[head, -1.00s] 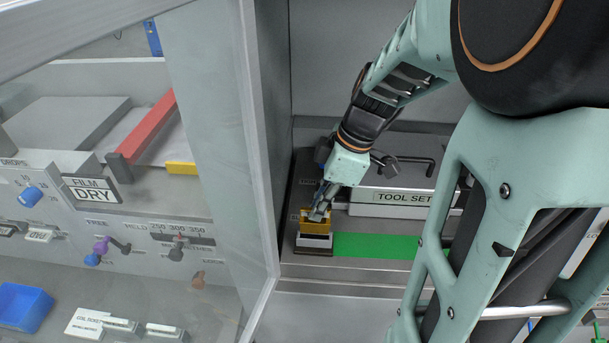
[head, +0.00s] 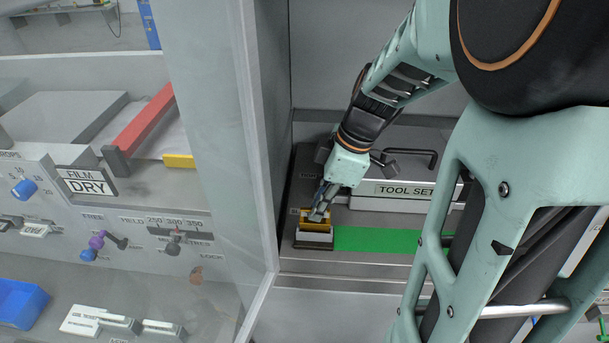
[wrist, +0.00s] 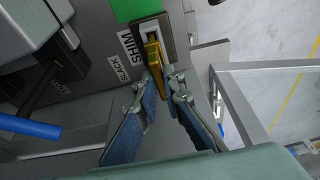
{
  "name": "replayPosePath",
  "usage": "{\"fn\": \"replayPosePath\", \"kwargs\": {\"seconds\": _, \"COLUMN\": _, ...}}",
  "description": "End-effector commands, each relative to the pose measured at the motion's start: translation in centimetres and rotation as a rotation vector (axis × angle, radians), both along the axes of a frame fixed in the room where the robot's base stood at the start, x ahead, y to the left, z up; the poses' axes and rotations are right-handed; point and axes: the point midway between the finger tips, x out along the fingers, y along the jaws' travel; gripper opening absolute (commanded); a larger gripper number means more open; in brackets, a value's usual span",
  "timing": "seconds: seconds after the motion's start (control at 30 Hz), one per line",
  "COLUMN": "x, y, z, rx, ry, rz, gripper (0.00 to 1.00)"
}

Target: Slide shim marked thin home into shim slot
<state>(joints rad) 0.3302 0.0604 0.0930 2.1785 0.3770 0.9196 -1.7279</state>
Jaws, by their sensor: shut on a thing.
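The shim is a yellow-gold piece (head: 316,214) in my gripper (head: 319,211). It also shows in the wrist view (wrist: 155,62), between my fingertips (wrist: 160,92). My gripper is shut on its near end. The shim's far end is at the dark fixture beside a label reading SHIM (wrist: 130,45), which I take as the shim slot. In the head view the fixture (head: 314,246), dark with a pale face, lies just below the shim. I cannot tell how far the shim is inside the slot. The thin marking is not readable.
A green strip (head: 375,240) runs right from the fixture. A box marked TOOL SET (head: 405,190) with a black handle stands behind it. A cabinet wall edge (head: 262,180) is close on the left. A SLACK label (wrist: 120,67) is beside the fixture.

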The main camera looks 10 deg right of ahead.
Motion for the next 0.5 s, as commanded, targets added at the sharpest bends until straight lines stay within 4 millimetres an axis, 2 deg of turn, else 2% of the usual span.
{"fn": "replayPosePath", "kwargs": {"seconds": 0.5, "x": 0.0, "y": 0.0, "z": -1.4, "rx": 0.0, "ry": -0.001, "rz": 0.0, "gripper": 0.0}}
